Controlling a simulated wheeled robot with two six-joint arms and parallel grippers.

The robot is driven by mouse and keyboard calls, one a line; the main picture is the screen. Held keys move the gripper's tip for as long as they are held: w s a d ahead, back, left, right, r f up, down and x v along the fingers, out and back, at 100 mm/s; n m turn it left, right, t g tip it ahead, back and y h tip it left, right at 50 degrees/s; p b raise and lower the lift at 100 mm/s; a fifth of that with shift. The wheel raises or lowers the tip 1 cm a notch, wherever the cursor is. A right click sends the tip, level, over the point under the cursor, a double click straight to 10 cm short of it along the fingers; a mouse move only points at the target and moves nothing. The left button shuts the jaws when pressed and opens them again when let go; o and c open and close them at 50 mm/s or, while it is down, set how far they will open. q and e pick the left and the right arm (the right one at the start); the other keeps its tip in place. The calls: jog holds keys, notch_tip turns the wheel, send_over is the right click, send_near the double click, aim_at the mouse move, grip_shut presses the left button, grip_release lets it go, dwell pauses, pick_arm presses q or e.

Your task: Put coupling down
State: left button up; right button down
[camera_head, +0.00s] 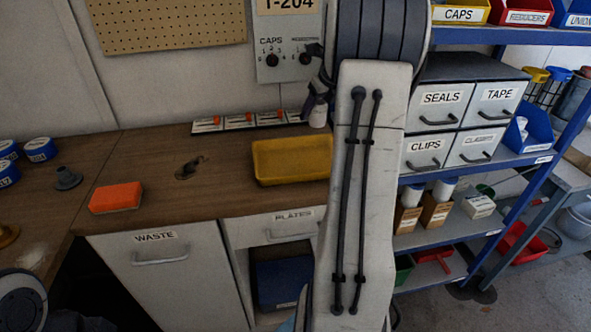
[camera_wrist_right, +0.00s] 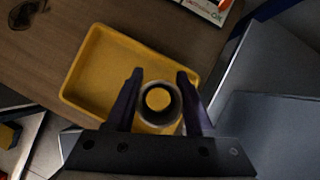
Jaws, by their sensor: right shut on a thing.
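The coupling (camera_wrist_right: 146,107) is a grey ring with an open bore. My right gripper (camera_wrist_right: 160,88) is shut on it, a dark finger on each side. In the wrist view it lies over the yellow tray (camera_wrist_right: 78,75), and yellow shows through its bore. I cannot tell its exact height above the tray. In the head view the tray (camera_head: 290,182) stands on the wooden bench, and my right arm covers the area beside its right end. What seem to be dark purple fingers (camera_head: 316,100) with a pale piece show left of that arm. My left gripper is not seen.
An orange block (camera_head: 116,197), a grey fitting (camera_head: 67,178) and a small dark part (camera_head: 190,168) stand on the bench. Blue-lidded containers (camera_head: 40,150) are at the far left. A blue shelf unit with drawers (camera_head: 438,103) stands at the right. Bench around the small part is clear.

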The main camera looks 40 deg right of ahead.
send_over(271, 159)
jog(key=s, duration=0.2)
notch_tip(271, 159, down, 7)
jog(key=shift+a+r+b, duration=0.1)
jog(key=shift+r+b, duration=0.05)
jog(key=shift+b, duration=0.3)
notch_tip(271, 159, down, 4)
jog(key=shift+f+b, duration=0.15)
jog(key=shift+b, duration=0.55)
jog(key=c, duration=0.6)
grip_release()
jog(key=shift+o, duration=0.2)
